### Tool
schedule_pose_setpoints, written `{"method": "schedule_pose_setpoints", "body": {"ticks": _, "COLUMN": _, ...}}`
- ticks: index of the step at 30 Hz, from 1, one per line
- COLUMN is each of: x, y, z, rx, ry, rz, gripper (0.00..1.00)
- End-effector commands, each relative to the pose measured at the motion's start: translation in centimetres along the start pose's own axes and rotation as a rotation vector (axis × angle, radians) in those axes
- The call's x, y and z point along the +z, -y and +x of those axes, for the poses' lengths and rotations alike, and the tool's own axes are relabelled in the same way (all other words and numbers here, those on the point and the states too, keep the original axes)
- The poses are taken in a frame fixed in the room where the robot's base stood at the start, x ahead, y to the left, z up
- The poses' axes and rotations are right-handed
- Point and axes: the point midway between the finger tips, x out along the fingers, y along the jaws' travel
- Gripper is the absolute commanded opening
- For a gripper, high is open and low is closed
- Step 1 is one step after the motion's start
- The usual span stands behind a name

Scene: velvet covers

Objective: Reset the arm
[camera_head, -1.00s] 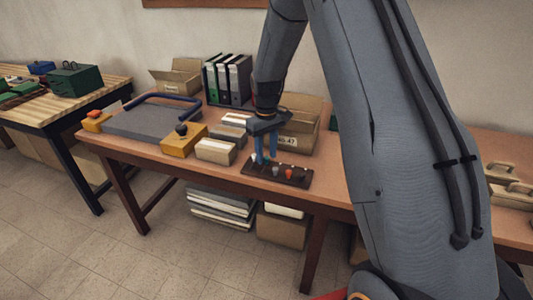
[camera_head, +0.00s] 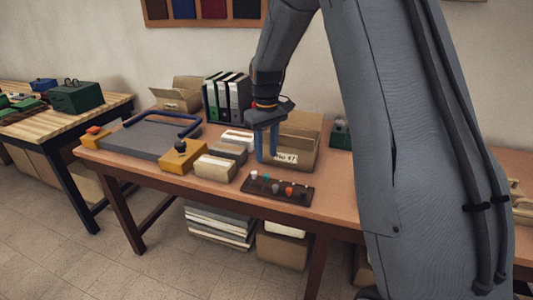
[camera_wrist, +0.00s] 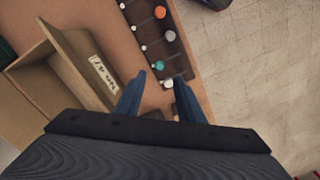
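My gripper (camera_head: 266,161) hangs above the table, fingers pointing down, just over and behind a dark tray (camera_head: 297,198). Its two blue fingers stand apart with nothing held between them; in the wrist view my gripper (camera_wrist: 160,78) is also open. The tray holds a row of small knobbed pieces: a white one (camera_head: 254,174) at the left end, a teal one (camera_head: 266,178), a grey one (camera_head: 276,188) and an orange one (camera_head: 289,191). In the wrist view the white piece (camera_wrist: 168,83) shows below, between the fingertips.
An open cardboard box (camera_head: 300,150) stands close behind my gripper. Binders (camera_head: 228,97) stand at the back. Wooden blocks (camera_head: 215,167), a yellow block (camera_head: 183,156) and a grey board (camera_head: 145,140) with a blue handle lie to the left.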

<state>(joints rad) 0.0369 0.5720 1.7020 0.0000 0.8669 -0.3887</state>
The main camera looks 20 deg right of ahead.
Motion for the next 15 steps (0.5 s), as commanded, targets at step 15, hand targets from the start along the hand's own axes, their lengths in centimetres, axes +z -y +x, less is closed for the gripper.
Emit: {"method": "schedule_pose_setpoints", "body": {"ticks": 15, "x": 14.5, "y": 7.1, "z": -0.6, "rx": 0.009, "ry": -0.034, "rz": 0.199, "gripper": 0.35}}
